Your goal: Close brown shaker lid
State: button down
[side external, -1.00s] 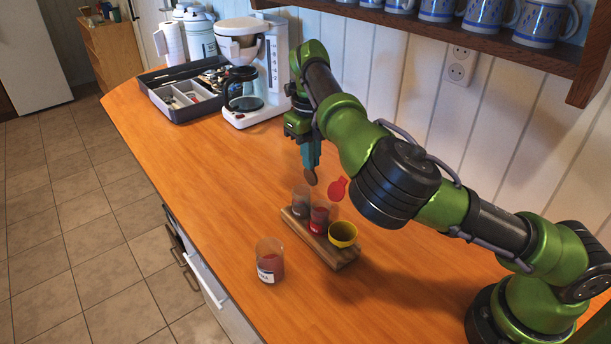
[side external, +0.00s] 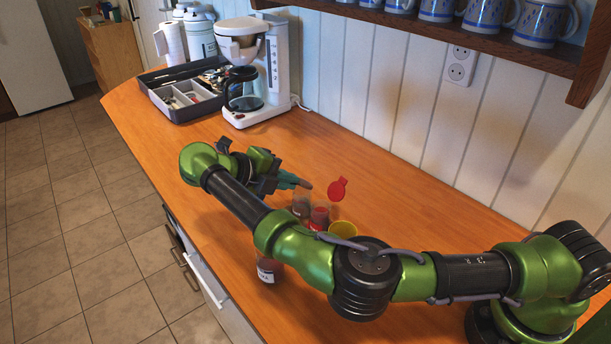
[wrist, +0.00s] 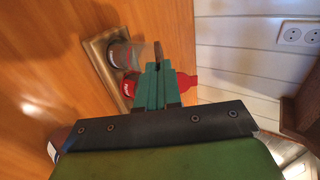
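The brown shaker (side external: 301,205) is a clear jar with dark contents in the wooden rack. Its brown lid (side external: 307,185) stands up, open, above the jar's rim. In the wrist view I see the jar (wrist: 119,56) on its side of the picture and the lid (wrist: 158,56) nearly edge-on. My gripper (side external: 294,180) is tilted almost level, with its teal fingers together and nothing seen between them. In the wrist view the fingertips (wrist: 157,66) are at or very near the lid; I cannot tell whether they touch it.
The red shaker (side external: 319,215) with its red lid (side external: 337,188) raised and a yellow container (side external: 342,230) share the rack (wrist: 97,45). A labelled jar (side external: 266,274) stands in front, partly behind my arm. The coffee maker (side external: 252,75) and utensil tray (side external: 180,112) are farther back.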

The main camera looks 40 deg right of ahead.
jog(key=shift+a+f+h, duration=0.25)
jog(key=shift+f+h, duration=0.5)
jog(key=shift+h, duration=0.4)
jog(key=shift+a+f+h, duration=0.2)
jog(key=shift+f+h, duration=0.55)
jog(key=shift+h, duration=0.35)
jog(key=shift+a+f+h, duration=0.25)
jog(key=shift+f+h, duration=0.5)
jog(key=shift+h, duration=0.4)
jog(key=shift+f, duration=0.1)
jog(key=c, duration=1.3)
grip_release()
